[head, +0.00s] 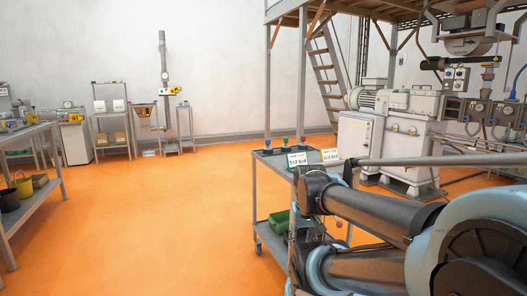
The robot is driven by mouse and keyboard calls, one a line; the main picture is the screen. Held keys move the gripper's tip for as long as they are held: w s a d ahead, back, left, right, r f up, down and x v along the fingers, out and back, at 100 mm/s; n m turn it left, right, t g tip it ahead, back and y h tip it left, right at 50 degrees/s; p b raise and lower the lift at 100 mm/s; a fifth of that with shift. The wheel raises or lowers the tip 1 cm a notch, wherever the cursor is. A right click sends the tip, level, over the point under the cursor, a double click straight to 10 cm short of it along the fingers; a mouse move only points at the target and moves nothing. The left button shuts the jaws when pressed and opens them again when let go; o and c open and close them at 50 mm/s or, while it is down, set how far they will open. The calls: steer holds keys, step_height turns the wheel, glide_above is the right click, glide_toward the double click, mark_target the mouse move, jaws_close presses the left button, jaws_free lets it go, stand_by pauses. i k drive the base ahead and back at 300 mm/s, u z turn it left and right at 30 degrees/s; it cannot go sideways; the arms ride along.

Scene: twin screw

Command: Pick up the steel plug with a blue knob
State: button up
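A grey wheeled cart (254,196) stands in the middle of the head view, left of my arm. A few small plugs with coloured knobs stand along its top. The leftmost one (267,144) looks steel with a bluish knob, but it is very small here. The others, beside it and to its right, have knobs that look greenish or dark. My arm reaches in from the lower right and covers the right part of the cart. I cannot make out my gripper or its fingers.
Label cards (297,159) stand on the cart top. A green item (279,223) lies on its lower shelf. A workbench with buckets (22,186) is at left. Machinery (388,125) and a stair stand behind at right. The orange floor (150,220) between is clear.

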mark_target(268, 142)
steer(key=u, duration=0.05)
steer(key=i, duration=1)
steer(key=z, duration=0.05)
